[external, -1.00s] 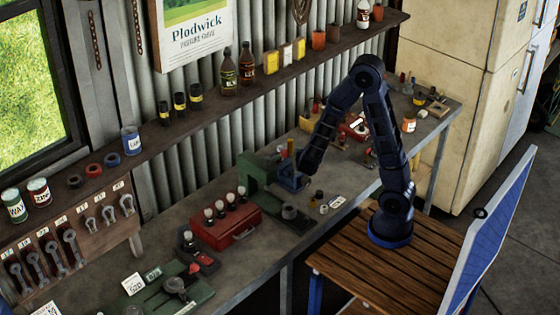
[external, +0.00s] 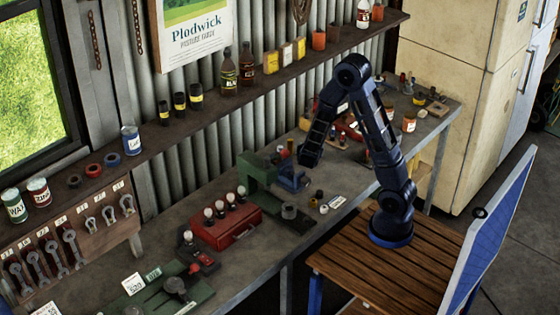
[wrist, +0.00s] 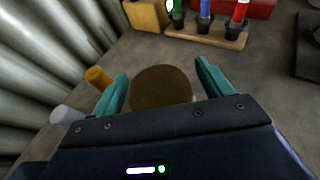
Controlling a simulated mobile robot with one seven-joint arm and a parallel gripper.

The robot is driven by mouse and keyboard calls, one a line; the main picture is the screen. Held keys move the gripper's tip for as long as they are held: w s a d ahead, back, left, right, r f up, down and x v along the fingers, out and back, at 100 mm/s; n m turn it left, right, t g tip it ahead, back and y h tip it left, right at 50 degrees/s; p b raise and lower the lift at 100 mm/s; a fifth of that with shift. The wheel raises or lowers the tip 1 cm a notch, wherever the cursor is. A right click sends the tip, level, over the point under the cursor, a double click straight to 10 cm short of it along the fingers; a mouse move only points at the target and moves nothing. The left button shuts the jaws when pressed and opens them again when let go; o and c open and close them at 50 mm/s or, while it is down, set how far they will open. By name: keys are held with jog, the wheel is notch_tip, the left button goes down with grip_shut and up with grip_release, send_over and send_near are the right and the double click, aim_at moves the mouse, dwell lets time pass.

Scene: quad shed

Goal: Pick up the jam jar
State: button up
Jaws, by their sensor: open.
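In the wrist view a round brown lid (wrist: 161,88), seen from above, lies between the two teal fingers of my gripper (wrist: 161,70). It is probably the jam jar's lid; the jar's body and label are hidden beneath it. A gap shows on either side, and the fingers are apart. In the external view my gripper (external: 308,160) points down over the back of the bench by the blue vice (external: 292,180). The jar under it is hidden there by my arm.
In the wrist view, an orange-capped item (wrist: 97,76) and a white item (wrist: 65,117) stand close left, near the corrugated wall. A yellow box (wrist: 147,15) and a wooden tool rack (wrist: 205,35) stand ahead. Bare bench lies to the right.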

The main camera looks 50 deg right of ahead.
jog(key=c, duration=1.4)
jog(key=shift+c, duration=0.2)
